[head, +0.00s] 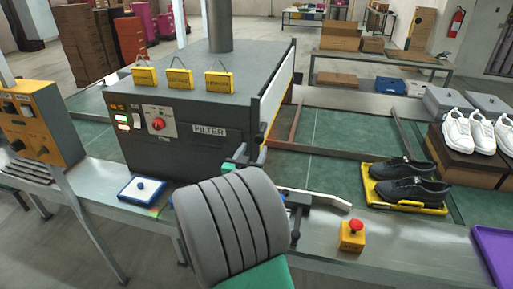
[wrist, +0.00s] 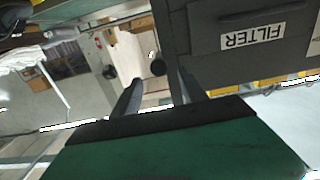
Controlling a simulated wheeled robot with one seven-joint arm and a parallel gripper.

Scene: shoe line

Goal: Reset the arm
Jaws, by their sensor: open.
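My gripper (wrist: 160,82) is in the wrist view, with two dark fingers spread apart and nothing held between them. In the head view my grey ribbed arm link stands in the lower middle and hides most of the hand. The gripper is close to the grey machine (head: 205,105) with the FILTER label, near its right front corner. That machine (wrist: 245,25) fills the upper right of the wrist view. A small round black knob shows between the fingers in the wrist view; I cannot tell whether they touch it.
A yellow tray (head: 409,207) with black shoes (head: 410,182) lies on the conveyor at right. A yellow box with a red button (head: 352,236) stands on the front ledge. A blue-edged pad (head: 141,189) lies left. White shoes (head: 470,135) stand on brown boxes at far right.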

